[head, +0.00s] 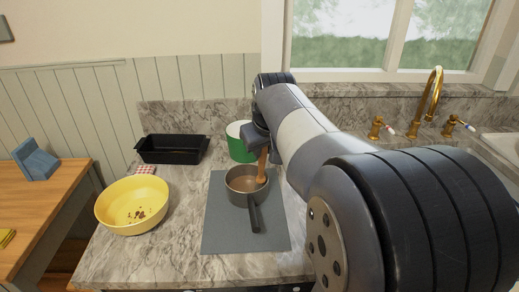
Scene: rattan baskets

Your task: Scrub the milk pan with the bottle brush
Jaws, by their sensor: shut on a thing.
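The milk pan (236,196), brown with a dark handle pointing to the front, stands upright on a grey mat (222,232). My gripper (262,150) is above the right side of the pan, partly hidden by my arm. It is shut on the bottle brush (262,167), an orange-brown shape that hangs down from the jaws. The brush's lower end is within the pan's opening, near its right inner wall. I cannot tell whether it touches the pan.
A yellow bowl (112,214) with dark crumbs stands left of the mat. A black baking tin (172,150) and a green-and-white container (238,150) stand behind. A brass tap (432,95) is at the back right. The front left counter is clear.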

